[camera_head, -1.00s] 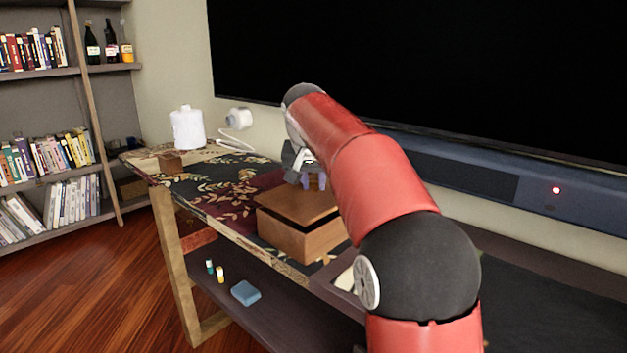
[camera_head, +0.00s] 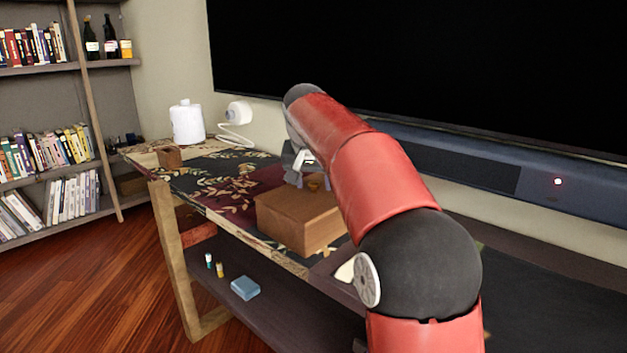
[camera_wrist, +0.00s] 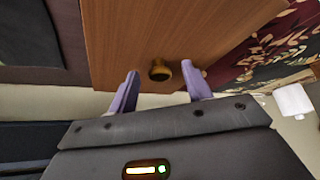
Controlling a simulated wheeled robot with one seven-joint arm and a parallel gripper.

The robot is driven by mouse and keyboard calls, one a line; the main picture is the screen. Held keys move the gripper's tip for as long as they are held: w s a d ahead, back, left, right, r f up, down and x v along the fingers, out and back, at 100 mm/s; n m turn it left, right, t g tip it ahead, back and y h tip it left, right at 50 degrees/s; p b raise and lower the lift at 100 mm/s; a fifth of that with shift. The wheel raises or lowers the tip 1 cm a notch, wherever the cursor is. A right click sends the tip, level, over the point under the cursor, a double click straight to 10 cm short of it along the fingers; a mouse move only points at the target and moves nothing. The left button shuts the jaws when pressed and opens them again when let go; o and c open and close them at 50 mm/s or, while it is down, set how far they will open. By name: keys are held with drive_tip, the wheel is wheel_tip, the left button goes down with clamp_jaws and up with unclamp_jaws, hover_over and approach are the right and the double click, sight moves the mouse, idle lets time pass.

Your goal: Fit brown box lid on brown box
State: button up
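The brown box (camera_head: 288,228) stands on the patterned cloth of the long table in the head view. The brown box lid (camera_head: 285,201) lies flat on top of it, with no clear gap between them. In the wrist view the lid (camera_wrist: 140,30) fills the upper middle. My gripper (camera_wrist: 161,78) is open, its purple fingers either side of the knob (camera_wrist: 160,71) with space on both sides. The far side of the box is hidden by my arm.
A blue box (camera_head: 245,288) and small bottles lie on the lower shelf. A screen (camera_head: 420,70) and soundbar (camera_head: 450,165) run along the wall behind. A bookshelf (camera_head: 60,71) stands at left.

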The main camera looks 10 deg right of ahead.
drive_tip(key=p+v, duration=0.1)
drive_tip(key=v, duration=0.6)
drive_tip(key=shift+s+r, duration=0.2)
drive_tip(key=shift+r, duration=0.15)
drive_tip(key=s+f+n, duration=0.1)
drive_tip(key=s+f, duration=0.5)
drive_tip(key=s, duration=0.5)
drive_tip(key=s+d+f+n+y, duration=0.1)
drive_tip(key=s+f, duration=0.6)
drive_tip(key=s, duration=0.4)
drive_tip(key=s+f+n+y, duration=0.1)
drive_tip(key=s+f+n, duration=0.1)
drive_tip(key=s+f, duration=0.5)
drive_tip(key=s, duration=0.4)
drive_tip(key=shift+d, duration=0.3)
drive_tip(key=shift+s+f, duration=0.1)
drive_tip(key=shift+f, duration=0.05)
